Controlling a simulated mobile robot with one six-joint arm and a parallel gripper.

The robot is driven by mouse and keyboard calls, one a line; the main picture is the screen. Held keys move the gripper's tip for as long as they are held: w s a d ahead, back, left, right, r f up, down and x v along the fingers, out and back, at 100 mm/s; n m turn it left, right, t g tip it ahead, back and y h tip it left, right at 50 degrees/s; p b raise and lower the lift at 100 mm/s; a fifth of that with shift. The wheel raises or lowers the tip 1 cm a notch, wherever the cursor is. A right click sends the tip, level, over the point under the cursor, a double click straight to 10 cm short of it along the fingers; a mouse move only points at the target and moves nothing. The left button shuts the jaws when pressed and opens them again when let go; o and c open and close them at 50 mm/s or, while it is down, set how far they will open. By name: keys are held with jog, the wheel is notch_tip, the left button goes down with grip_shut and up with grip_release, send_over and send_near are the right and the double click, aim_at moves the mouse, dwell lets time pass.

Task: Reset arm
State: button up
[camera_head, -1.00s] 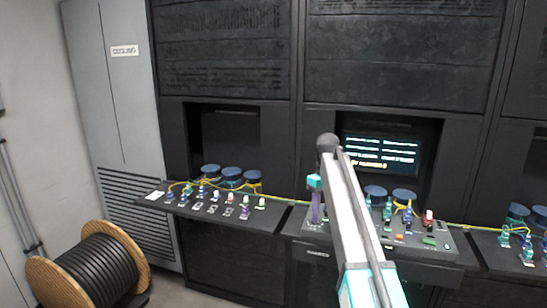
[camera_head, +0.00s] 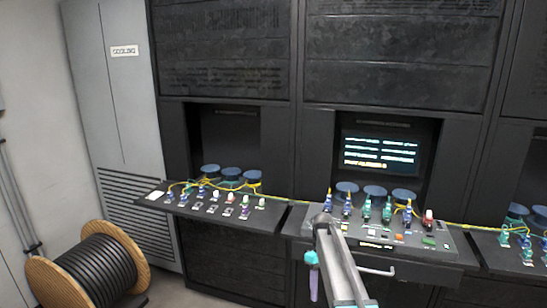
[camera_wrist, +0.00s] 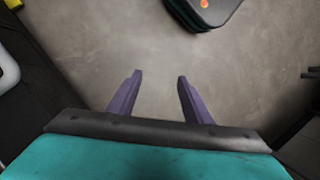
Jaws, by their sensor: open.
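My gripper (camera_wrist: 158,85) shows in the wrist view as two purple fingers spread apart, with nothing between them and bare grey floor beyond. In the head view my gripper (camera_head: 314,283) hangs below the front edge of the middle console (camera_head: 380,250), pointing down. My arm reaches up from the bottom of that view. The console carries blue and teal connectors, an orange button and a green one, and a lit screen (camera_head: 380,151) stands behind it.
A left shelf (camera_head: 215,208) holds several connectors and yellow cables. A cable spool (camera_head: 90,270) stands on the floor at the lower left, by the grey cooling cabinet (camera_head: 115,120). In the wrist view a dark rounded object (camera_wrist: 205,12) lies at the top; open floor surrounds it.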

jog(key=s+f+m+g, duration=0.1)
jog(key=s+f+g, duration=0.2)
jog(key=s+f, duration=1.9)
jog(key=s+f+m, duration=0.3)
jog(key=s+f, duration=0.1)
jog(key=s, duration=0.8)
jog(key=s+f+m+t, duration=0.1)
jog(key=s+f, duration=0.4)
jog(key=s, duration=0.7)
jog(key=shift+s+m, duration=0.2)
jog(key=shift+m, duration=0.7)
